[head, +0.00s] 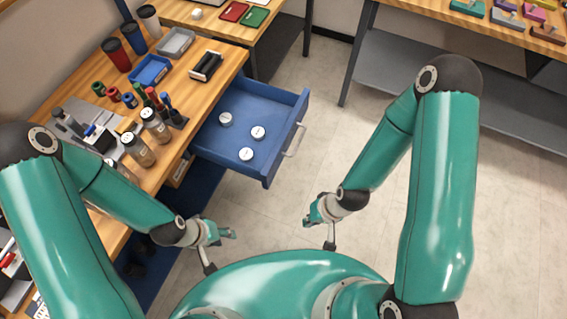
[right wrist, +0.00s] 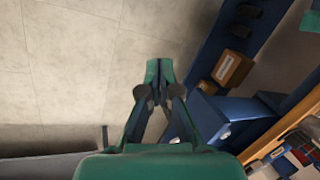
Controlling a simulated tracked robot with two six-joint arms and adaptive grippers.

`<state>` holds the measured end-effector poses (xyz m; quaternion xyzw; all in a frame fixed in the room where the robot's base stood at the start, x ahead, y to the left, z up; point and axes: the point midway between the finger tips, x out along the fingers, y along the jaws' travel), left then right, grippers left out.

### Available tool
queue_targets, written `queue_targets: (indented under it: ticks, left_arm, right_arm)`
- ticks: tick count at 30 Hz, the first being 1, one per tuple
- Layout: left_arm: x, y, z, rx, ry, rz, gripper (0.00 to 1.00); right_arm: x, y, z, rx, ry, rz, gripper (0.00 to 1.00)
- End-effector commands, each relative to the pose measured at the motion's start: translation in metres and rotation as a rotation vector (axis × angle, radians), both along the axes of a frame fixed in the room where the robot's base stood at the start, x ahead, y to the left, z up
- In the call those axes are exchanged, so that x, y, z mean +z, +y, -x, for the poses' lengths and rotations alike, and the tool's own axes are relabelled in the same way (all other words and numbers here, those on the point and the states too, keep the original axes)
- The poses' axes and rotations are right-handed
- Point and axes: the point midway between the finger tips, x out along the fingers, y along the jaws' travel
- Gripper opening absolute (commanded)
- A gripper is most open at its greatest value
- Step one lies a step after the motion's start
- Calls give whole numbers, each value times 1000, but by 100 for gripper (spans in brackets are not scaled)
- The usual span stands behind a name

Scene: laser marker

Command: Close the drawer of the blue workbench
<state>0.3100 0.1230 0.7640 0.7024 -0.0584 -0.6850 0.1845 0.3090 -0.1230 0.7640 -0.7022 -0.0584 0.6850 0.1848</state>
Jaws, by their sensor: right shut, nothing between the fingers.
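The blue drawer (head: 228,153) of the blue workbench (head: 216,73) is pulled well out, over the floor, in the head view. Three white round pieces lie inside it. Its pale bar handle (head: 295,140) is on the front panel, facing right. My right gripper (head: 314,212) is below and right of the drawer front in the picture, apart from it; the right wrist view shows its fingers (right wrist: 155,75) shut and empty. A blue part with a pale mark stands right of them there. My left gripper (head: 228,233) is low beside the workbench; its finger opening is unclear.
The workbench's wooden top carries cups, trays, bottles and tools. A cardboard box (right wrist: 231,68) sits on the lower level of the bench in the right wrist view. Another bench (head: 390,70) stands at the top right. Clear floor (head: 350,130) lies right of the drawer.

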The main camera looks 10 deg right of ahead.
Motion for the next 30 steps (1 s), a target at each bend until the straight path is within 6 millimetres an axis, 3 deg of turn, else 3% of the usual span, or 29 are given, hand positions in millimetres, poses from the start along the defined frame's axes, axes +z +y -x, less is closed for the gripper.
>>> queue_targets:
  ticks: [4, 8, 12, 16, 21, 24, 30]
  left_arm:
    - [-11, 0, 0, 0, 0, 0, 40]
    - [-41, 0, 0, 0, -1, 0, 40]
    - [-91, 0, 0, 0, 0, 0, 40]
    - [-142, 0, 0, 0, 0, 0, 40]
    - [-197, 0, 0, 0, 0, 0, 40]
    - [-219, 0, 0, 0, 0, 0, 40]
    - [-237, 0, 0, 0, -1, 0, 40]
  right_arm:
    - [-7, -5, -6, -53, 12, 6, 0]
    - [-23, -21, -22, -237, 63, 17, 0]
    - [-40, -41, -50, -592, 159, -10, 0]
    - [-43, -55, -78, -989, 278, -115, 0]
    - [-23, -60, -113, -1416, 454, -350, 0]
    - [-5, -59, -128, -1572, 551, -490, 0]
    - [23, -57, -142, -1704, 674, -653, 0]
